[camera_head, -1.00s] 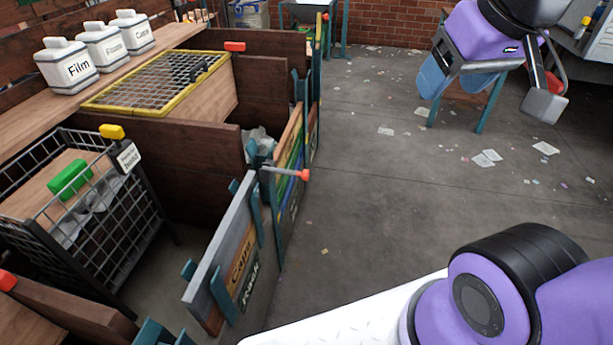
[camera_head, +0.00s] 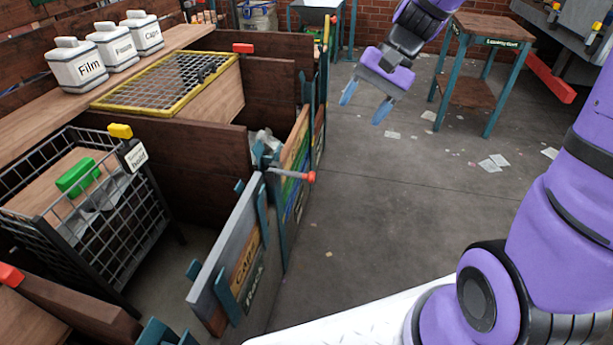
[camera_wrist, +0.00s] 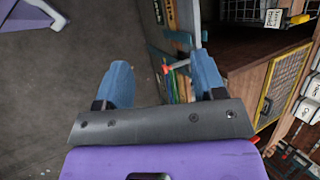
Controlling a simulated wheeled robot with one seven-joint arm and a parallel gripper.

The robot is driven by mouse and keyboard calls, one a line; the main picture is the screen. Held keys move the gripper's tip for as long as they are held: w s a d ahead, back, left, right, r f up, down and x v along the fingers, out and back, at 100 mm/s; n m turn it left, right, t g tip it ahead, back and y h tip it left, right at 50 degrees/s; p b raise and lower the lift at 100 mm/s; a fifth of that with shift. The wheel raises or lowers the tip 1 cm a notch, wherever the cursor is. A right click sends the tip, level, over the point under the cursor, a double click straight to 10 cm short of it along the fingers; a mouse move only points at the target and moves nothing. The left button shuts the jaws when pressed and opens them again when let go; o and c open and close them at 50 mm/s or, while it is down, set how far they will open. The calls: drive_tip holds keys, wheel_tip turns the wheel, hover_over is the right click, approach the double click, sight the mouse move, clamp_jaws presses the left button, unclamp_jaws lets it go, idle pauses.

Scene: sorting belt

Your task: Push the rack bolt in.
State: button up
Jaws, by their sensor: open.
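The bolt (camera_head: 290,174) is a grey rod with a red knob that sticks out to the right from the stall's side boards, near the sign reading "Rack". Its red knob also shows in the wrist view (camera_wrist: 166,69), between my fingers and beyond them. My gripper (camera_head: 366,102) is open and empty, with blue fingers, over the aisle floor. In the head view it is up and to the right of the bolt, well apart from it. The inner end of the bolt is hidden by the boards.
A wire cage (camera_head: 100,215) holds a green block (camera_head: 76,177) at left. A yellow-framed mesh lid (camera_head: 165,84) and white labelled jars (camera_head: 77,64) are behind it. A small table (camera_head: 489,32) stands at right. The aisle floor between is free, with scattered papers.

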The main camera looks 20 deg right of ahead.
drive_tip(key=w+f+m+y, duration=0.4)
drive_tip(key=w+f, duration=0.3)
drive_tip(key=f, duration=0.2)
drive_tip(key=m+t+y, duration=0.5)
drive_tip(key=m, duration=0.3)
approach(314, 177)
drive_tip(key=s+a+r, duration=0.3)
drive_tip(key=a+r, duration=0.1)
drive_tip(key=r, duration=0.4)
wheel_tip(314, 177, down, 10)
drive_tip(key=w+d+m+t, duration=0.2)
drive_tip(key=m+t, duration=0.3)
drive_tip(key=m, duration=0.2)
drive_tip(key=x, duration=1)
drive_tip(key=shift+w+a, duration=0.1)
drive_tip(key=shift+a, duration=0.35)
